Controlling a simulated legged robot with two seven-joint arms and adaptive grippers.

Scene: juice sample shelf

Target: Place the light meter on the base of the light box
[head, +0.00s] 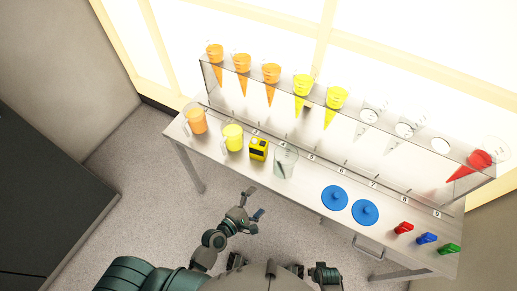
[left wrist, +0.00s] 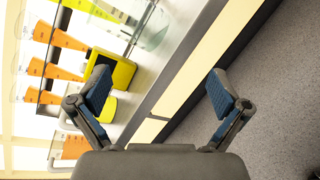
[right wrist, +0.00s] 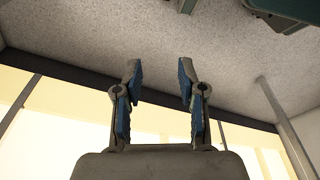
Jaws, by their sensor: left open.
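The light meter appears to be the small yellow box with a dark display (head: 259,148). It stands on the bench between a yellow-filled beaker (head: 232,137) and a clear beaker (head: 285,160). In the left wrist view the yellow box (left wrist: 122,72) is partly behind a finger. My left gripper (head: 251,208) is open and empty, in front of the bench and apart from the box. My right gripper (right wrist: 160,75) is open and empty, with floor and a glowing panel beyond it. I cannot tell which part is the light box's base; bright panels (head: 420,60) glow behind the rack.
A clear rack (head: 345,155) holds several orange, yellow and clear cones, with a red one at the right end. The bench (head: 310,180) also bears an orange-filled beaker (head: 195,119), two blue discs (head: 334,198) and red, blue and green pieces (head: 426,238). Bare bench shows around the discs.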

